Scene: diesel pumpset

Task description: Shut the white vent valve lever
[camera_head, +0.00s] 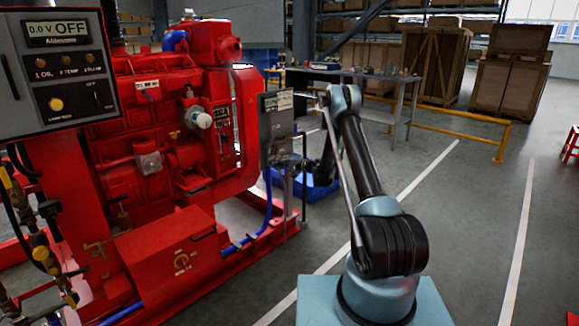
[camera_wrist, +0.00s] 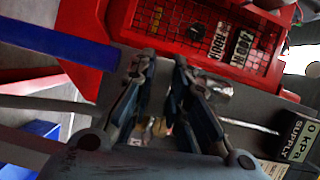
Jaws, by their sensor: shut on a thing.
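My gripper (camera_wrist: 165,66) shows in the wrist view, with its two dark blue-grey fingers reaching up the picture beside the red engine block. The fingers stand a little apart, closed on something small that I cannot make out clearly. Small brass and pale bits (camera_wrist: 156,131) show in the gap lower down between the fingers. I cannot pick out the white vent valve lever for certain in either view. In the head view my arm bends down behind the grey gauge panel (camera_head: 277,133), and the gripper is mostly hidden there.
The red diesel pumpset (camera_head: 170,130) fills the left side of the head view. A control box (camera_head: 60,65) reads OFF at the front left. A SUPPLY gauge label (camera_wrist: 298,138) is close right of the fingers. A blue pipe (camera_wrist: 60,38) is at left. Open floor lies right.

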